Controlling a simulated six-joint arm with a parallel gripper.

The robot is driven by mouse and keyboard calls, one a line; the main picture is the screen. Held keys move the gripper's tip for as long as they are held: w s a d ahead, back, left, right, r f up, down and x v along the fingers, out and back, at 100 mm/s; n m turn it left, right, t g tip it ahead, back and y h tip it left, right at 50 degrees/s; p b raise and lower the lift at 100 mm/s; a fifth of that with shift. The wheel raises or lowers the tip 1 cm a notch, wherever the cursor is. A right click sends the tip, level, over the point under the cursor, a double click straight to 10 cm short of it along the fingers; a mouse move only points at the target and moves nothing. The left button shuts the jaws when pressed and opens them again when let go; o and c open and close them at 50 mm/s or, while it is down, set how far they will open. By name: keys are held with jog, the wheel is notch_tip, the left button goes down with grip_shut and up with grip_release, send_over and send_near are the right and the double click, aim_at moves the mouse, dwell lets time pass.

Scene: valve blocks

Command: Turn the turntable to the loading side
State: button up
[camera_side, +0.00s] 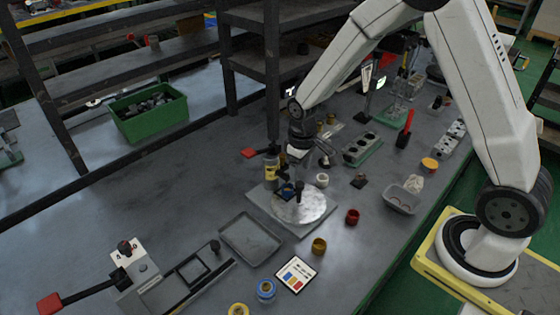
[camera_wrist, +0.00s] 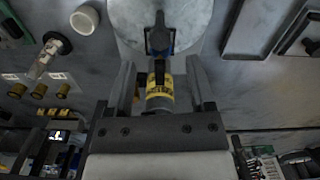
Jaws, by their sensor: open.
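The turntable is a round, pale metal disc (camera_side: 307,207) on a square grey plate (camera_side: 262,198). It fills the top middle of the wrist view (camera_wrist: 187,12). A small blue piece (camera_wrist: 160,40) with a dark upright part sits at the disc's near edge in the wrist view. A dark knob (camera_side: 299,188) stands up from the disc in the side view. My gripper (camera_wrist: 160,72) is open, low over the disc's back edge in the side view. A yellow-and-black cylinder (camera_wrist: 160,98) shows between its fingers; I cannot tell whether they touch it.
The cylinder (camera_side: 271,168) stands behind the disc. A white ring (camera_side: 322,180), red cup (camera_side: 352,216) and brass cup (camera_side: 319,246) are nearby. A grey tray (camera_side: 251,239) lies front left. A red-handled clamp (camera_side: 50,303) is farther left. The table's left middle is clear.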

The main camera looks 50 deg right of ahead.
aim_at(300, 183)
jog(key=shift+f, duration=2.3)
grip_shut()
